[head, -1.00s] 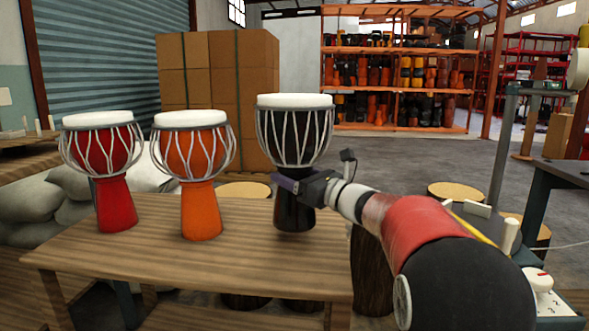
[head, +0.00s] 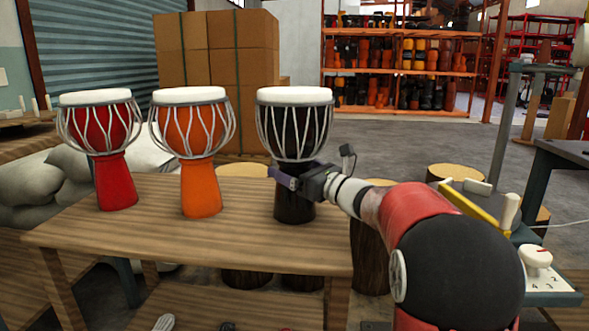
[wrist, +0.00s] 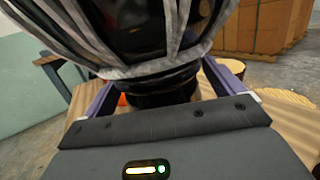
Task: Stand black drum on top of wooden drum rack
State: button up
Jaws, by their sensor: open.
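The black drum (head: 295,206), with a white head and grey cords, stands upright on the top of the wooden drum rack (head: 135,232), near its right end. Its base appears to rest on the boards. My gripper (head: 284,178) is at the drum's narrow stem, just below the bowl. In the wrist view the open fingers (wrist: 160,80) lie on either side of the black stem (wrist: 165,98), with gaps beside it. The bowl fills the top of that view, and the far side of the stem is hidden.
An orange drum (head: 201,188) and a red drum (head: 115,182) stand on the rack to the left. Log stools (head: 457,176) stand behind and right. Stacked cardboard boxes (head: 220,70) are behind. Bare rack top lies in front of the drums.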

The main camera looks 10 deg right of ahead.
jog(key=shift+r, duration=0.1)
jog(key=shift+s+d, duration=0.15)
jog(key=v, duration=1.2)
jog(key=s+a+f+n+g, duration=0.1)
jog(key=s+a+n+g, duration=0.1)
jog(key=a, duration=0.1)
jog(key=s+a+f+n+g, duration=0.1)
jog(key=s+a+n, duration=0.1)
jog(key=a, duration=0.1)
jog(key=s+a+f+n+g, duration=0.1)
jog(key=s+a+n+g, duration=0.1)
jog(key=a, duration=0.1)
jog(key=shift+s+a+n+g+p, duration=0.15)
jog(key=shift+s+n+g+p, duration=0.15)
jog(key=shift+n, duration=0.1)
jog(key=s+a+f+n+g+h, duration=0.3)
jog(key=s+a+f+n+g, duration=0.15)
jog(key=s+f+n, duration=0.35)
jog(key=s+d+f+n+h, duration=0.2)
jog(key=s+d+n+h, duration=0.1)
jog(key=s+n, duration=0.3)
jog(key=s+d+f+n+h, duration=0.3)
jog(key=s+n+h, duration=0.3)
jog(key=s+n, duration=0.1)
jog(key=shift+s+n, duration=0.3)
jog(key=shift+s, duration=0.05)
jog(key=shift+d, duration=0.1)
